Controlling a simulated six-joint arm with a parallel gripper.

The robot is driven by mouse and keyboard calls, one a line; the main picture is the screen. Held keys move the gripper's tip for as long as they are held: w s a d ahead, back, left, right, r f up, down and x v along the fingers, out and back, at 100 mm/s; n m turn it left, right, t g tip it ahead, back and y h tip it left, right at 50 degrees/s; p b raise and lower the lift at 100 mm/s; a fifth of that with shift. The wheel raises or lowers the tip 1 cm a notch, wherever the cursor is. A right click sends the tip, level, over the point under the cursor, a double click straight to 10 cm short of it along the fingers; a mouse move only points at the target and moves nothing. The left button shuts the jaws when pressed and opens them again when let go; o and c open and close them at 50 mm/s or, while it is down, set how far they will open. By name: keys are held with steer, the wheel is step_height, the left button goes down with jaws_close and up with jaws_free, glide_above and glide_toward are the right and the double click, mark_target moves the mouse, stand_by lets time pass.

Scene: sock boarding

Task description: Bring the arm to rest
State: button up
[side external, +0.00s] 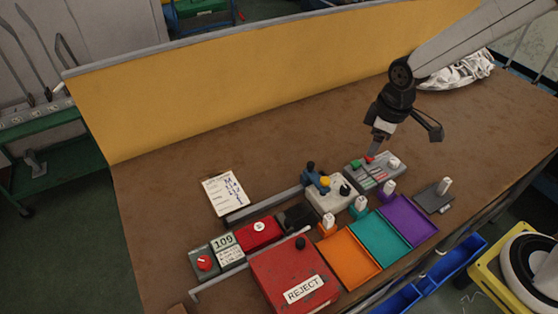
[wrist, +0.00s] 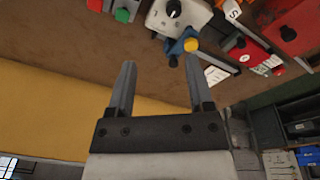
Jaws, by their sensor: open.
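My gripper (side external: 374,151) hangs from my arm over the back right of the brown table (side external: 270,133), fingers pointing down. Its fingertips appear close to a grey control box (side external: 375,172) with red and green buttons; I cannot tell whether they touch it. In the wrist view, my gripper (wrist: 160,66) has its two fingers spread apart, with nothing between them. Behind them lie brown tabletop and a yellow back panel (wrist: 50,95).
A white box (side external: 330,195) with a black knob stands left of the grey box. In front are orange (side external: 350,258), teal (side external: 380,238) and purple (side external: 409,220) trays and a red REJECT box (side external: 290,275). White cloth (side external: 458,72) lies at the back right. The table's back left is clear.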

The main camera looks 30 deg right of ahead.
steer(key=s+d+m+t, duration=0.1)
steer(key=s+d+m, duration=0.2)
steer(key=s+m, duration=0.3)
steer(key=s, duration=0.3)
steer(key=shift+r+m, duration=0.15)
steer(key=shift+m, duration=0.25)
steer(key=shift+w, duration=0.1)
steer(key=shift+c, duration=0.2)
